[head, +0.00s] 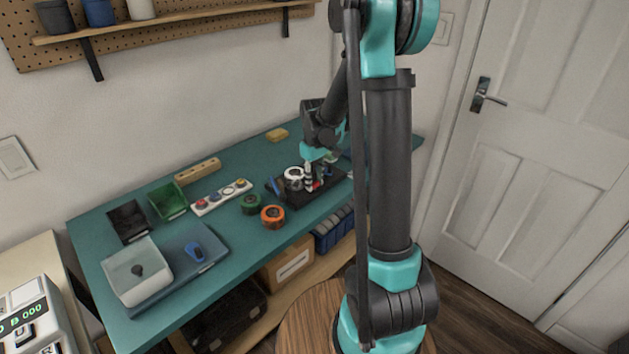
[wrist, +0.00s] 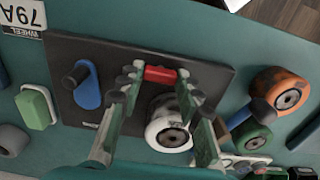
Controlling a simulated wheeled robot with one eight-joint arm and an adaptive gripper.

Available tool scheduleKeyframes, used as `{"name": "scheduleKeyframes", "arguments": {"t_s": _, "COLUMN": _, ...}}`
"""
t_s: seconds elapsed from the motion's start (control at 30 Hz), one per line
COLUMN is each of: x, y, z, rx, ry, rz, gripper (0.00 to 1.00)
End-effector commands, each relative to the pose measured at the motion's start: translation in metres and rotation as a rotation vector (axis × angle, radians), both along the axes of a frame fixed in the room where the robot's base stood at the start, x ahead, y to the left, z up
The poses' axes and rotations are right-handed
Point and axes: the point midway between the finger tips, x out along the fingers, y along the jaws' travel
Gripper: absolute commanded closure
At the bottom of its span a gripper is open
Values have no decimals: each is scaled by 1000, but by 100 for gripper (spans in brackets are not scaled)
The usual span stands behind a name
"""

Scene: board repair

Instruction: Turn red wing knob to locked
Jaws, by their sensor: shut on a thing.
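The red wing knob (wrist: 160,74) is on a black board (wrist: 75,50) in the wrist view, seen as a short red bar. My gripper (wrist: 160,71) is shut on it, with one fingertip at each end of the bar. In the head view a small red part of the knob (head: 317,186) shows beside my gripper (head: 309,178), low over the board (head: 318,198). Much of the board is hidden by my fingers and arm. No lock marking can be read.
A white wheel (wrist: 166,128) and a blue lever with a black handle (wrist: 88,92) are on the board. Green (head: 250,204) and orange (head: 273,216) rolls stand in front of it. A power strip (head: 221,197) and green bin (head: 167,200) are to the left.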

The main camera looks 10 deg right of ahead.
Motion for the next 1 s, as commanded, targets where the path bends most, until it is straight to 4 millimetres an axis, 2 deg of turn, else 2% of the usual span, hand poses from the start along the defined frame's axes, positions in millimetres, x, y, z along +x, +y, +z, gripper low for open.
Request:
{"name": "scheduleKeyframes", "arguments": {"t_s": 0.37, "x": 0, "y": 0, "z": 0, "rx": 0, "ry": 0, "rz": -129, "gripper": 95}}
{"name": "scheduleKeyframes", "arguments": {"t_s": 1.0, "x": 0, "y": 0, "z": 0, "rx": 0, "ry": 0, "rz": -715, "gripper": 95}}
